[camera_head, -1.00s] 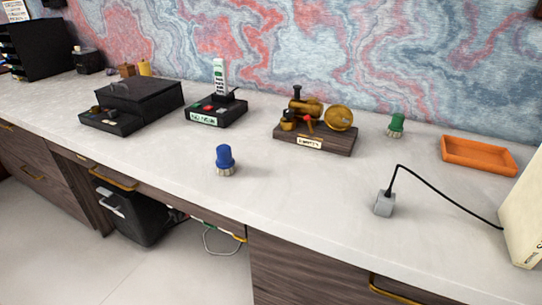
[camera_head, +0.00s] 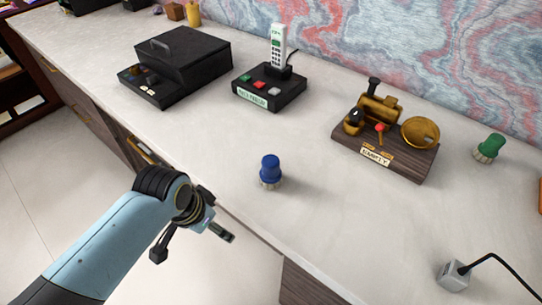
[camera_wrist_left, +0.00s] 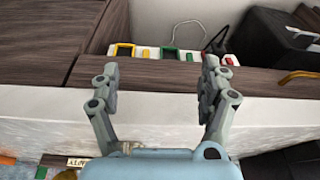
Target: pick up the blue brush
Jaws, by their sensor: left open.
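The blue brush (camera_head: 270,168) stands upright on the white desk top, blue handle up and pale bristles down. My left gripper (camera_head: 192,243) is in front of the desk's front edge, below and to the left of the brush in the head view, and apart from it. In the left wrist view the gripper's two fingers (camera_wrist_left: 161,70) are spread wide with nothing between them. I cannot make out the blue brush in that view. My right gripper is not in view.
A green brush (camera_head: 489,148) stands at the far right. A brass engine model (camera_head: 385,150), a phone base (camera_head: 268,92) and a black box (camera_head: 180,62) stand behind the blue brush. A grey cube (camera_head: 453,276) with a black cable is at lower right. Desk around the blue brush is clear.

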